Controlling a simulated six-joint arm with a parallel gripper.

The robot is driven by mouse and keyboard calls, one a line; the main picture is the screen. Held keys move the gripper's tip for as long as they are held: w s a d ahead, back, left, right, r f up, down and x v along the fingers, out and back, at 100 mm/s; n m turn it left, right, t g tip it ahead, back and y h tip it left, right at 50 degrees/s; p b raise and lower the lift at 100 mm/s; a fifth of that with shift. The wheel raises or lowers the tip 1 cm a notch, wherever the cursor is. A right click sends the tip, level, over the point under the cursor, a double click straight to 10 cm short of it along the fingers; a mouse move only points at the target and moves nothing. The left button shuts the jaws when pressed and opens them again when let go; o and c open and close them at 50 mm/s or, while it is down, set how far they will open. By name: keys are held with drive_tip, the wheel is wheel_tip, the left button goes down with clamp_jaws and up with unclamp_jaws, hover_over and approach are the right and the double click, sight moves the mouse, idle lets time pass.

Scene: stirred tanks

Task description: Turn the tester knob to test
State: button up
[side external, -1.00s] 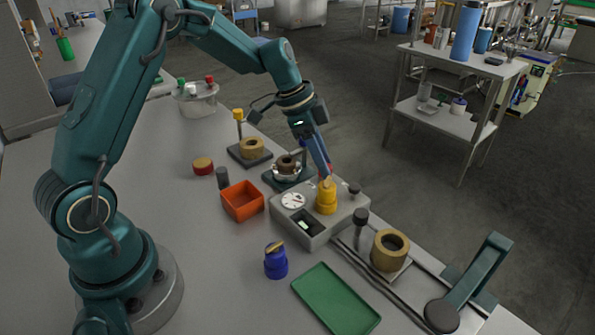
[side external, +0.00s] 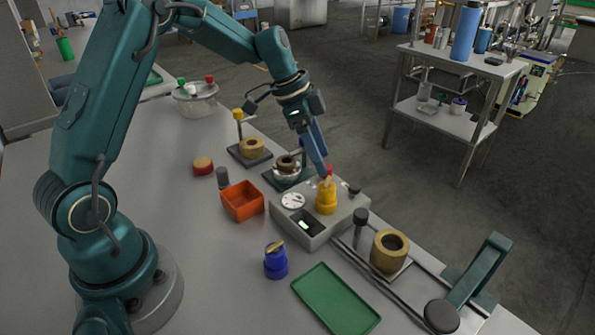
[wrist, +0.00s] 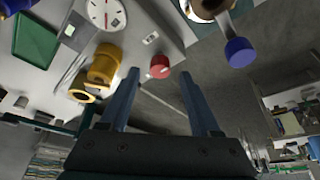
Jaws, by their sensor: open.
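The tester (side external: 330,225) is a grey box with a white dial, a small dark window and a yellow cylinder (side external: 326,200) on top. The dial also shows in the wrist view (wrist: 104,13). A red knob (wrist: 160,67) with a pale mark is on the tester's far side; in the side view it shows as a small red patch (side external: 329,170) behind the yellow cylinder. My gripper (wrist: 158,77) is open, its two fingers pointing down at the knob, which appears between the tips. In the side view the fingers partly hide the knob. I cannot tell whether they touch it.
A black post (side external: 354,189) stands at the tester's right end. An orange bin (side external: 242,201), a blue knobbed jar (side external: 276,261) and a green tray (side external: 335,299) are nearby. A brass ring (side external: 389,250) is on the right. A blue-capped part (wrist: 239,52) shows close to the right finger.

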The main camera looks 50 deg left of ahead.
drive_tip(key=shift+v, duration=1.65)
wheel_tip(320, 180, up, 7)
drive_tip(key=m+t, duration=0.1)
drive_tip(key=t, duration=0.1)
hover_over(313, 180)
drive_tip(key=s+d, duration=0.2)
drive_tip(key=d, duration=0.1)
drive_tip(key=s+d+r+y, duration=0.1)
drive_tip(key=s+d+r, duration=0.2)
drive_tip(key=s, duration=0.4)
drive_tip(key=s+a+f+n+y, duration=0.1)
drive_tip(key=s+f+n, duration=0.4)
drive_tip(key=s+n, duration=0.5)
drive_tip(key=shift+s+t+y, duration=0.3)
drive_tip(key=shift+s+y, duration=0.3)
drive_tip(key=shift+s, duration=0.5)
drive_tip(key=shift+f, duration=0.1)
